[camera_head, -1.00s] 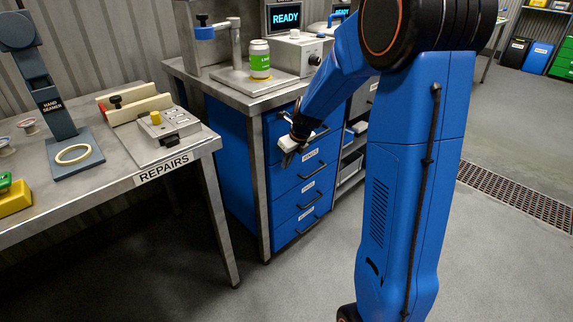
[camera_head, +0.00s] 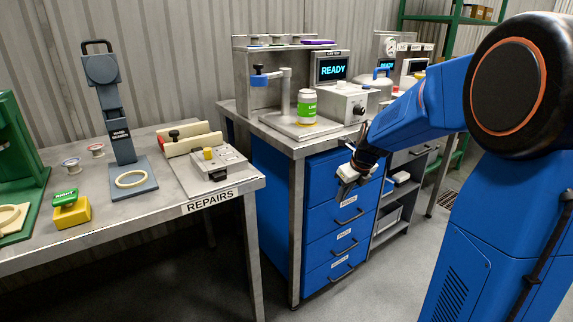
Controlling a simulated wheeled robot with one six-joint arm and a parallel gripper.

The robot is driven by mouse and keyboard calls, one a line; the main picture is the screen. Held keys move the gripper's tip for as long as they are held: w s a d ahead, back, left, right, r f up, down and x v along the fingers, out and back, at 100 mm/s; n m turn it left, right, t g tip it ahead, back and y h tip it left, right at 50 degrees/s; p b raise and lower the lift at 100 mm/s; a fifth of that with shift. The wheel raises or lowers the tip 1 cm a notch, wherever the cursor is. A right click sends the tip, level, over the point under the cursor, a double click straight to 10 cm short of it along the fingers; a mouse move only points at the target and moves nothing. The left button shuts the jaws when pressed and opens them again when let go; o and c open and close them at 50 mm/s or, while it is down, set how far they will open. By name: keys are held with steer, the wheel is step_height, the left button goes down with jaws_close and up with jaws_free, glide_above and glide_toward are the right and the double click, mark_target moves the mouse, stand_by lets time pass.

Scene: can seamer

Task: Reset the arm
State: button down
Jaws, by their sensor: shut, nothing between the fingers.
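My gripper (camera_head: 346,184) hangs at the end of my blue arm, in front of the blue drawer unit (camera_head: 322,240) below the metal counter. It appears shut and empty, with its fingers pointing down, close to the top drawer's front. Whether it touches the drawer cannot be told. The arm is bent, its elbow large at the right edge.
The repairs table (camera_head: 130,213) at left holds a hand seamer (camera_head: 122,130) and small parts. Grey floor shows between table and drawers.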

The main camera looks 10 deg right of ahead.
steer(key=s+a+r+n, duration=0.3)
steer(key=s+n, duration=0.5)
steer(key=s+a+r+n, duration=0.3)
steer(key=s+a+n, duration=0.1)
steer(key=s+n, duration=0.35)
steer(key=s+a+f+n+h, duration=0.1)
steer(key=s+n, duration=1.5)
steer(key=s, duration=0.1)
steer(key=shift+s+a+t+h, duration=0.15)
steer(key=shift+s+t+h, duration=0.15)
steer(key=shift+s, duration=0.05)
steer(key=shift+n, duration=0.25)
